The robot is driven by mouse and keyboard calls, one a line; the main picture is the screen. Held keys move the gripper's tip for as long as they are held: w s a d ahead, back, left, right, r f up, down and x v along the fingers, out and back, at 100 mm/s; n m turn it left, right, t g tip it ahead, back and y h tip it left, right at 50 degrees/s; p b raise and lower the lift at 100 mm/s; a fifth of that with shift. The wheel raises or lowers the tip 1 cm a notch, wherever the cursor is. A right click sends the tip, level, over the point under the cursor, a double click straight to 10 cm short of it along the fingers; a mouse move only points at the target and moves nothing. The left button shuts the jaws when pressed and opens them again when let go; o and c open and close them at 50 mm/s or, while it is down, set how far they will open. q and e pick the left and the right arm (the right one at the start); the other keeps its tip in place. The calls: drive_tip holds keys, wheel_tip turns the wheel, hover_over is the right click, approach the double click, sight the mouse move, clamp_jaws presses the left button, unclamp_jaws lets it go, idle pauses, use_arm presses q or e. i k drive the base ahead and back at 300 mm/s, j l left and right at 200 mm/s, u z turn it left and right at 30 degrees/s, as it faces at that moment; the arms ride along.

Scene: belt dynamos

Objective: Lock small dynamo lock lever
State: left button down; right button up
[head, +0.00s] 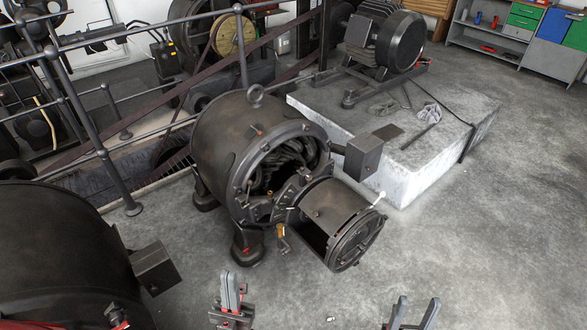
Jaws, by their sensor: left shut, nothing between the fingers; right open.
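A dark dynamo (220,140) with a ring on top stands in the middle of the head view, its round end open on coils. A smaller drum-shaped part (328,208) sticks out from that end towards me. A small lever with a pale tip (379,198) is on the drum's right rim. A brass-coloured piece (281,231) hangs at the drum's left. I cannot tell which is the lock lever, or its position. My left gripper (231,284) is shut and empty, in front of the dynamo. My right gripper (415,308) is open and empty at the bottom edge. Both are apart from the dynamo.
A pale concrete block (390,165) behind on the right carries another machine (385,45). A large dark machine (60,250) fills the lower left. Metal railings (112,175) run behind the dynamo. Shelves (500,25) stand at the back right. The floor at lower right is clear.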

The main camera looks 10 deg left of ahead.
sight(251, 182)
drive_tip(key=i+l, duration=0.6)
drive_tip(key=i+j, duration=0.1)
drive_tip(key=i, duration=0.35)
drive_tip(key=z, duration=0.05)
